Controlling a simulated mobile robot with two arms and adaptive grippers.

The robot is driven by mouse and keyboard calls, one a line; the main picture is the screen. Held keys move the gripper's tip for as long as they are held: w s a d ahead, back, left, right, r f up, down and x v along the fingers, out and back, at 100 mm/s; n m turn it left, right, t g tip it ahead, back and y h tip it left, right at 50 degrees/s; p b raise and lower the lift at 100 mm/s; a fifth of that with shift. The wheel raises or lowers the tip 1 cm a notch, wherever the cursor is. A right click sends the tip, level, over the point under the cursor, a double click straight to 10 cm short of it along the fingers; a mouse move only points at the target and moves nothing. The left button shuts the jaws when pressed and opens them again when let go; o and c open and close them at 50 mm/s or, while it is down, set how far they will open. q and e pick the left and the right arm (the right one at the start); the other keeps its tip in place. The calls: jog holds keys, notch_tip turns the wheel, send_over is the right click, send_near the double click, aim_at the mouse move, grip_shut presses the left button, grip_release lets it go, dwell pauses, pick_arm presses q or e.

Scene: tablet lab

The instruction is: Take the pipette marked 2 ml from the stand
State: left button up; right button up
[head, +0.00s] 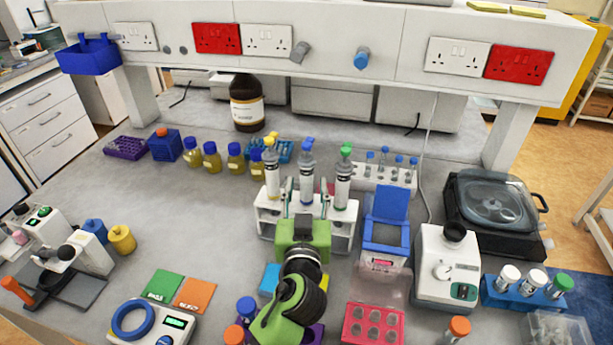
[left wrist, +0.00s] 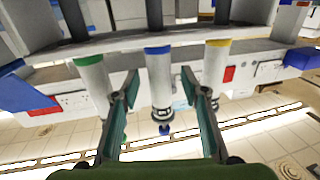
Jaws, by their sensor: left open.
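A white stand (head: 265,212) in the middle of the table holds three upright pipettes side by side. The left one is yellow-topped (head: 271,170), the middle one blue-topped (head: 306,162), the right one green-topped (head: 343,180). Their volume marks are too small to read. My left gripper (head: 305,188) is open in front of the stand, one finger on each side of the middle pipette. In the left wrist view the blue-banded pipette (left wrist: 159,80) shows between the open fingers (left wrist: 160,88); the green-banded (left wrist: 93,80) and yellow-banded (left wrist: 215,70) ones lie outside them. My right gripper is out of view.
Several yellow bottles (head: 212,158) stand left behind the stand. A white tube rack (head: 384,177) is behind. An overhead shelf (head: 340,40) spans the back.

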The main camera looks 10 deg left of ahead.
pick_arm(q)
jog(key=shift+w+a+f, duration=0.1)
jog(key=shift+w+a, duration=0.05)
jog(key=shift+w, duration=0.55)
grip_shut()
jog(key=shift+r, duration=0.2)
notch_tip(320, 180, up, 18)
jog(key=p, duration=1.3)
jog(key=shift+p, duration=0.3)
jog(key=shift+f, duration=0.1)
jog(key=c, duration=0.7)
grip_release()
grip_shut()
